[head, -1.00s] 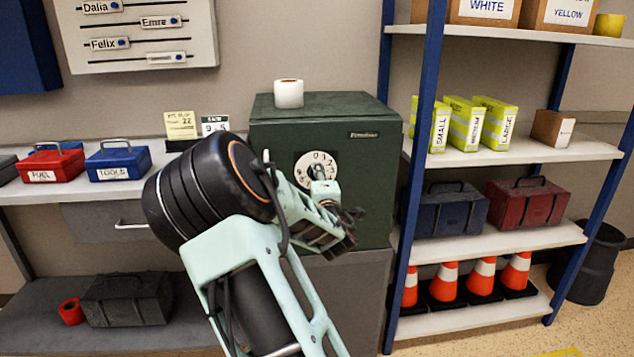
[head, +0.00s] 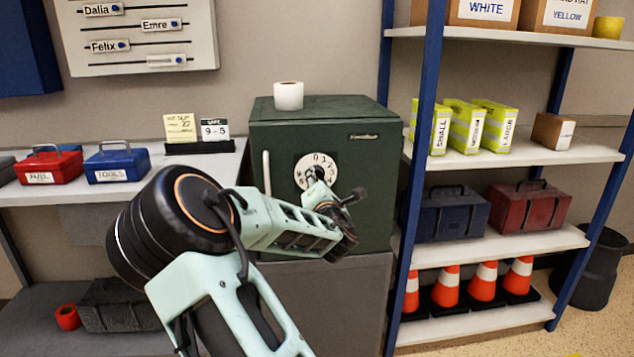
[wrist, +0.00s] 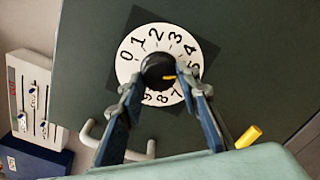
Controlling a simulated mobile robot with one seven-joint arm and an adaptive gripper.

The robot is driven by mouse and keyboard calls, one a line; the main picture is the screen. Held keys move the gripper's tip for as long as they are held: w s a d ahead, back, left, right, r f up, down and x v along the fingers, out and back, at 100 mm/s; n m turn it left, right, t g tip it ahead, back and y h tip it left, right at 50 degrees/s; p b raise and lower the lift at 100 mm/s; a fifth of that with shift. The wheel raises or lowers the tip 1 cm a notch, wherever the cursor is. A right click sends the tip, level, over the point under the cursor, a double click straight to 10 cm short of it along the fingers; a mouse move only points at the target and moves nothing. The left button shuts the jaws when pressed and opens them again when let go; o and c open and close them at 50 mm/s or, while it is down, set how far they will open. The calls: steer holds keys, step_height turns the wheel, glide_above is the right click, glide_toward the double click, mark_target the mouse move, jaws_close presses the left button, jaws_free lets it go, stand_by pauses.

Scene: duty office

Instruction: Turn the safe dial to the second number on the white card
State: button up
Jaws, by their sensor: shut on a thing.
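The green safe (head: 365,215) has a round white dial (head: 301,172) with black numbers on its front. The white card (head: 214,130) reads "SAFE 9-5". In the wrist view the dial (wrist: 128,72) shows 0 to 5 along its top and right; lower numbers are partly covered by my fingers. My gripper (wrist: 161,80) is shut on the black knob (wrist: 156,65) at the dial's centre, one finger on each side. A yellow mark on the knob points right, near the 5; the exact number is hard to tell. In the head view my gripper (head: 317,177) hides part of the dial.
The safe's upright handle (head: 266,172) is left of the dial, close to my arm. A paper roll (head: 288,96) stands on the safe. A blue-posted shelf (head: 425,120) stands at right. A blue toolbox (head: 118,163) and yellow note (head: 180,127) are on the left counter.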

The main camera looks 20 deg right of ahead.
steer(key=shift+r, duration=0.1)
stand_by(0.4)
steer(key=o, duration=1.2)
steer(key=shift+c, duration=0.2)
steer(key=v, duration=1.2)
